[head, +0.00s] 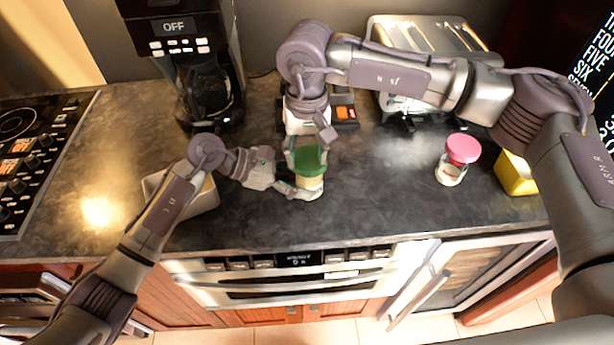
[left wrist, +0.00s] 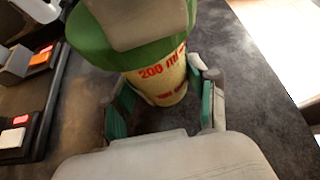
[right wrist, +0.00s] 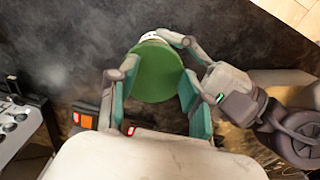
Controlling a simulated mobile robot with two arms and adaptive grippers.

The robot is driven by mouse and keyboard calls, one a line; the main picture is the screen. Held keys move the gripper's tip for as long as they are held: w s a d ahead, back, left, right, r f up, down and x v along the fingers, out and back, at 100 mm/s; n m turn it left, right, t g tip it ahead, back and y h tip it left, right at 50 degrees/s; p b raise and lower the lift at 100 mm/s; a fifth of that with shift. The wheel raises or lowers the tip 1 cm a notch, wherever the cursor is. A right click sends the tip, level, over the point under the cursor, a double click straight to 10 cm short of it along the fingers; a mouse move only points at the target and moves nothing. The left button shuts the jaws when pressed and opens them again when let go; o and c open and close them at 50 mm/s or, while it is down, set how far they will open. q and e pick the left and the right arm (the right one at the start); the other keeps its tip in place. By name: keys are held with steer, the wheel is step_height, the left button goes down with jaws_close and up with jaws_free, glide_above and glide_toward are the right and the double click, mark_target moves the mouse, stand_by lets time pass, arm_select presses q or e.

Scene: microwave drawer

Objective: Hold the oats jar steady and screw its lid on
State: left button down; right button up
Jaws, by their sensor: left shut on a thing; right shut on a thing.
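The oats jar (head: 309,184) stands upright on the dark counter near its front edge. Its pale body with red print shows in the left wrist view (left wrist: 160,78). The green lid (head: 308,160) is on top of the jar; whether its threads are engaged cannot be seen. My left gripper (head: 296,188) is shut on the jar's body from the left, low down. My right gripper (head: 306,150) is above and shut on the lid, with its fingers on both sides of the green disc (right wrist: 156,72) in the right wrist view.
A pink-lidded jar (head: 457,160) and a yellow container (head: 515,175) stand to the right. A beige box (head: 197,196) sits left, behind my left arm. A coffee maker (head: 190,60) and toaster (head: 425,35) stand at the back. The counter between the jars is clear.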

steer(key=shift+s+a+f+m, duration=0.1)
steer(key=shift+s+f+m, duration=0.1)
steer(key=shift+f+m, duration=0.3)
steer(key=shift+s+a+f+m, duration=0.1)
steer(key=shift+s+f+m, duration=0.05)
steer(key=shift+m, duration=0.55)
jaws_close()
steer(key=m, duration=1.1)
steer(key=shift+d, duration=0.15)
steer(key=shift+d+m, duration=0.1)
steer(key=shift+m, duration=1.1)
steer(key=o, duration=0.6)
jaws_free()
steer(key=shift+d, duration=0.1)
steer(key=o, duration=1)
steer(key=shift+w, duration=0.4)
steer(key=shift+s+r, duration=0.15)
